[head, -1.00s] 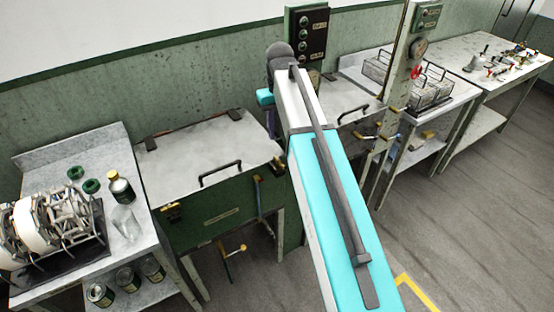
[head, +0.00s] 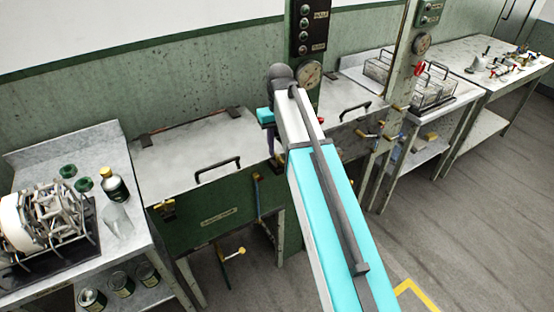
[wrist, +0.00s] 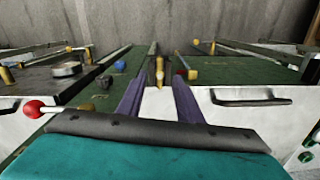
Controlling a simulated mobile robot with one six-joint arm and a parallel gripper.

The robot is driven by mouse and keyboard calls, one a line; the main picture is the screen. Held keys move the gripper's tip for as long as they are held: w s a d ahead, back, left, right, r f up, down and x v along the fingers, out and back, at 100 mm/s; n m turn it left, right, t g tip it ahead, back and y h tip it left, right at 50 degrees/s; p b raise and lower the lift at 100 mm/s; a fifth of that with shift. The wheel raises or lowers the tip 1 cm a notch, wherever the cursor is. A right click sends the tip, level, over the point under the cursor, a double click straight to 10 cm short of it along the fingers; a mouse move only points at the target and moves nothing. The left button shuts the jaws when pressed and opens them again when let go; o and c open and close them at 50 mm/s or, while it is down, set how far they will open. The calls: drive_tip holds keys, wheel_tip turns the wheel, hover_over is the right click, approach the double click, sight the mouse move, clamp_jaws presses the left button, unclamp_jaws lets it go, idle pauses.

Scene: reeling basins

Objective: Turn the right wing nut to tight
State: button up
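The right wing nut (wrist: 159,72) is a small brass piece at the front right corner of the left basin (head: 215,213). In the wrist view it shows between and just beyond the tips of two purple fingers. My gripper (wrist: 159,82) is open, with a clear gap between the fingers; I see no contact with the nut. In the head view my gripper (head: 271,142) is over that corner, partly hidden by my arm. The left wing nut (head: 166,207) is brass, at the basin's front left corner. The nut's exact angle is too small to tell.
The basin's closed pale lid (head: 190,150) has a dark handle (head: 218,170). A second basin stands to the right, with a red-ball lever (wrist: 33,109) near my gripper. A left table (head: 135,232) holds a reel and bottles. The floor (head: 470,240) at right is clear.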

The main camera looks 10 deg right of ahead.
sight(279, 156)
drive_tip(key=shift+f+b, duration=1.2)
drive_tip(key=shift+f, duration=0.85)
